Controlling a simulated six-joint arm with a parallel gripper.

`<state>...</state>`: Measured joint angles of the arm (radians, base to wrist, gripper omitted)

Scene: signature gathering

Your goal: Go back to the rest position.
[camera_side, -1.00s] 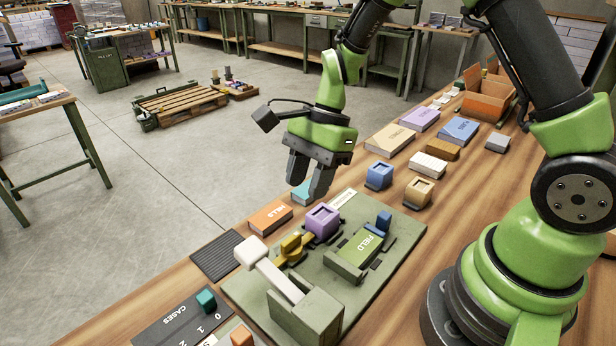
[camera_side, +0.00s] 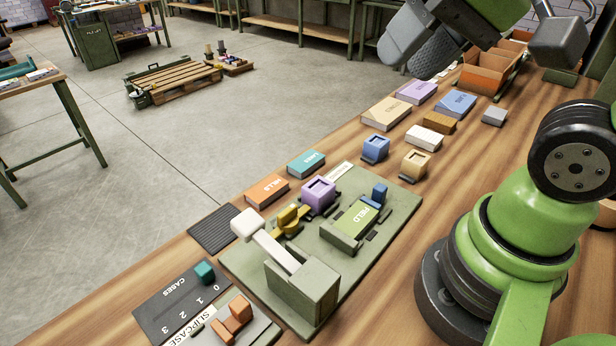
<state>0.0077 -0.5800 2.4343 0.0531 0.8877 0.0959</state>
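My gripper (camera_side: 420,45) is raised high at the top right of the side view, above the far part of the bench and clear of everything on it. Its two grey fingers stand apart with nothing visible between them. Part of the hand is cut off by the top edge of the picture. The wooden bench (camera_side: 388,262) lies below it. On the bench a green board (camera_side: 390,235) bears a green FIELD book (camera_side: 357,221), a purple block (camera_side: 319,195), a yellow piece (camera_side: 289,219) and a press with a white-tipped lever (camera_side: 302,289).
An orange book (camera_side: 267,191) and a teal book (camera_side: 306,163) lie along the bench's left edge. Blue (camera_side: 375,148) and tan (camera_side: 415,163) blocks stand beyond the board. An orange box (camera_side: 486,78) is at the far end. A dark CASES board (camera_side: 180,307) is at the front.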

